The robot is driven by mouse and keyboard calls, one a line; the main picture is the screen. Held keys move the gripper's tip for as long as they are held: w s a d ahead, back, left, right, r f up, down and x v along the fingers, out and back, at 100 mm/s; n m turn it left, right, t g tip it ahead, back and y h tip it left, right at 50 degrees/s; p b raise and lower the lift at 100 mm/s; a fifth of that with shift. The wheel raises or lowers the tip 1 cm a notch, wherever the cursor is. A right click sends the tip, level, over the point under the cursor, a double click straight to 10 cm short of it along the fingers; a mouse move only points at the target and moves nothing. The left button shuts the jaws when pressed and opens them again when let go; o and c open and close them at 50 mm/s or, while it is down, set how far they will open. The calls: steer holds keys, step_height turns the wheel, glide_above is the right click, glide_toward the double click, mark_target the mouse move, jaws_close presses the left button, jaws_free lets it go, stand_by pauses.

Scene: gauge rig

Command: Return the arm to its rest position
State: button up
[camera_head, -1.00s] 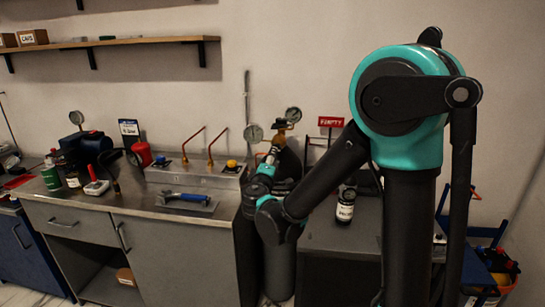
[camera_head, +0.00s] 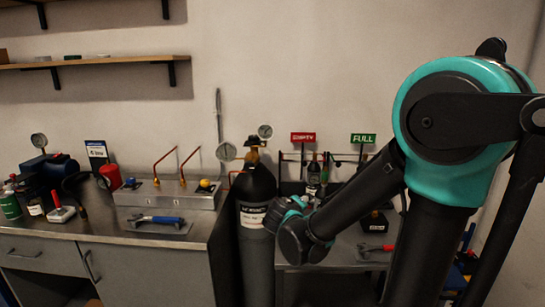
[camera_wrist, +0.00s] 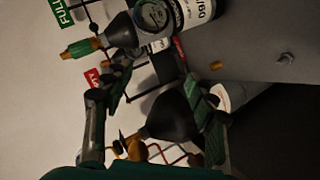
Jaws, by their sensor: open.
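My arm reaches in from the right in the head view, with its bent dark and teal wrist (camera_head: 292,232) in front of the right bench, just right of the tall black gas cylinder (camera_head: 257,185). The jaws are hidden by the arm there. In the wrist view my gripper (camera_wrist: 160,97) is open, its green-padded fingers apart. The dark cylinder shoulder (camera_wrist: 170,117) appears between and beyond the fingers. I cannot tell from this how close they are. A small labelled bottle (camera_wrist: 150,25) shows beyond the left finger. Nothing is held.
Red EMPTY (camera_head: 303,137) and green FULL (camera_head: 363,138) signs stand behind the right bench. A steel manifold block (camera_head: 167,193) and a blue-handled tool (camera_head: 158,220) are on the left bench. A red-handled tool (camera_head: 376,248) lies on the right bench. A wall shelf (camera_head: 95,61) hangs upper left.

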steer(key=s+d+f+m+g, duration=0.5)
steer(key=s+d+f, duration=0.3)
steer(key=s+d, duration=0.2)
steer(key=s+f+m+g+y, duration=0.3)
steer(key=s+f+y, duration=0.1)
steer(key=s, duration=0.7)
steer(key=shift+s+f+y, duration=0.25)
steer(key=shift+f+y, duration=0.05)
steer(key=shift+f, duration=0.4)
